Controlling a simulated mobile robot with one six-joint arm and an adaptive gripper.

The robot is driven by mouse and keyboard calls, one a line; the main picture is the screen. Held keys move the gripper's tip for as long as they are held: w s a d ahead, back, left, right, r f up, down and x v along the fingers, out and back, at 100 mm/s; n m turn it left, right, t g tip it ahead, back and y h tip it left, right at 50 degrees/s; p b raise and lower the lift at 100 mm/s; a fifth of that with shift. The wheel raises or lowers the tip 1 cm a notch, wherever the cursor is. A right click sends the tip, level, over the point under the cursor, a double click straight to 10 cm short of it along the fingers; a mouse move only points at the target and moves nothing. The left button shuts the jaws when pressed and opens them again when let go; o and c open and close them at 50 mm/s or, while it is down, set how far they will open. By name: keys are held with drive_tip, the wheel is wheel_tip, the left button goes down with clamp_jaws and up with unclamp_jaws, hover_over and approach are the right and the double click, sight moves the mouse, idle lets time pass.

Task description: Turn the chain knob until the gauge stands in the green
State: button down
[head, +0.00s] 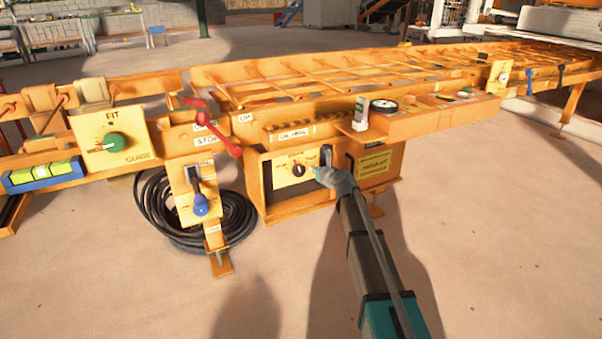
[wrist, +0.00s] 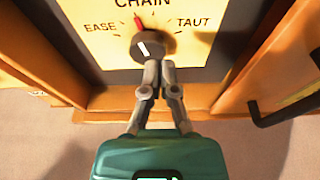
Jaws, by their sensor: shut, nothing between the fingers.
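The chain knob (wrist: 153,46) is a dark round knob with a white mark, on a yellow panel lettered CHAIN, EASE at left and TAUT at right. A red pointer (wrist: 139,21) shows just above it. In the head view the knob (head: 298,170) sits on the panel low in the orange frame. My gripper (wrist: 159,66) is shut and empty, its fingertips at the knob's lower edge; I cannot tell whether they touch. It also shows in the head view (head: 319,173), right of the knob. A small round dial (head: 384,106) lies on the ledge above; its reading is too small to tell.
A red lever (head: 218,132), a green FIT knob (head: 112,142) and a blue-handled switch (head: 201,204) are to the left. A black hose coil (head: 155,215) lies on the floor. The floor in front is clear.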

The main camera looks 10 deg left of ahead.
sight(299, 170)
drive_tip(key=s+n, duration=0.1)
drive_tip(key=n, duration=0.5)
drive_tip(key=s+a+n, duration=0.1)
drive_tip(key=n, duration=0.5)
drive_tip(key=a+n, duration=0.1)
drive_tip(key=n, duration=0.4)
drive_tip(key=shift+s+a+f+n+b, duration=0.15)
drive_tip(key=shift+s+f+n+b, duration=0.2)
drive_tip(key=shift+s+n, duration=0.05)
drive_tip(key=shift+w+a, duration=0.1)
drive_tip(key=shift+w, duration=0.05)
drive_tip(key=shift+w+a, duration=0.6)
drive_tip(key=shift+w, duration=0.3)
drive_tip(key=shift+w+a, duration=0.65)
drive_tip(key=shift+w, duration=0.3)
drive_tip(key=shift+w+a, duration=0.6)
drive_tip(key=shift+w, duration=0.3)
drive_tip(key=shift+w+d+r, duration=0.15)
drive_tip(key=shift+w+d, duration=0.3)
drive_tip(key=shift+d, duration=0.2)
